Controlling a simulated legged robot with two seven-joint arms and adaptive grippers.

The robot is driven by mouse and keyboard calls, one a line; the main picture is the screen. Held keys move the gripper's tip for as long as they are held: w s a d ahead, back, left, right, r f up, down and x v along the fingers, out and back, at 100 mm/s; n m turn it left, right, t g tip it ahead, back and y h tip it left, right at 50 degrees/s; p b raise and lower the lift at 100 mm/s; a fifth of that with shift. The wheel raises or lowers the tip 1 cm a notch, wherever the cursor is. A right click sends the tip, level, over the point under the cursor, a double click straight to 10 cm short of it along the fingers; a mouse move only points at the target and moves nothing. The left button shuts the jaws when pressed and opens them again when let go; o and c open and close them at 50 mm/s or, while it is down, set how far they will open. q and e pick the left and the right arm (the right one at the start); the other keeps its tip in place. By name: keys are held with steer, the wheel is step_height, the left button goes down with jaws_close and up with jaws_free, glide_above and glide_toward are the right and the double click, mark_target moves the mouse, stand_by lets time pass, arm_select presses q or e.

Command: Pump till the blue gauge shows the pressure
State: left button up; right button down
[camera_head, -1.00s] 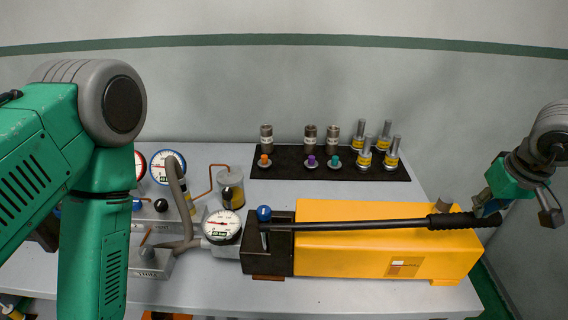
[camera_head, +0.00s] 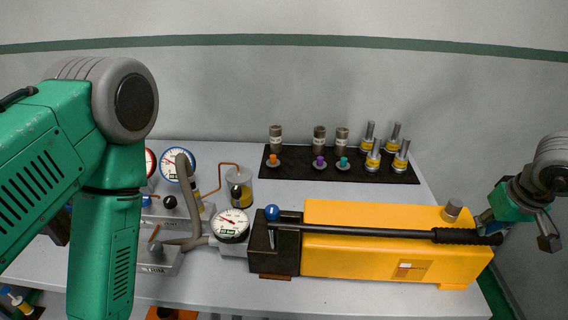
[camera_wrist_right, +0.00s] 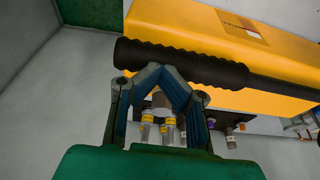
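The yellow pump (camera_head: 345,262) lies on the bench, with its black lever (camera_head: 385,234) running nearly level along its top. My right gripper (camera_head: 484,232) is at the lever's black grip (camera_head: 465,237). In the right wrist view, my right fingers (camera_wrist_right: 158,72) come together at their tips against the side of the grip (camera_wrist_right: 180,63), not wrapped around it. The blue-rimmed gauge (camera_head: 178,164) stands at the back left; its reading is too small to tell. A white dial (camera_head: 230,225) sits by the pump's black head (camera_head: 272,253). My left gripper is out of view.
A red-rimmed gauge (camera_head: 150,162) is partly behind my left arm. A grey hose (camera_head: 186,185) rises in front of the blue-rimmed gauge. A black mat (camera_head: 300,174) with several fittings lies behind the pump. A small jar (camera_head: 239,187) stands left of the mat.

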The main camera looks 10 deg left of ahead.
steer(key=shift+s+f, duration=0.15)
steer(key=shift+f, duration=0.15)
step_height(320, 180, up, 3)
steer(key=p, duration=0.4)
steer(key=shift+r+p, duration=0.2)
steer(key=shift+p, duration=0.1)
steer(key=r, duration=0.3)
steer(key=shift+a+r, duration=0.25)
step_height(320, 180, up, 8)
steer(key=a, duration=0.2)
steer(key=shift+w+a+r, duration=0.15)
steer(key=shift+w+r, duration=0.05)
steer(key=shift+r, duration=0.05)
steer(key=shift+f, duration=0.1)
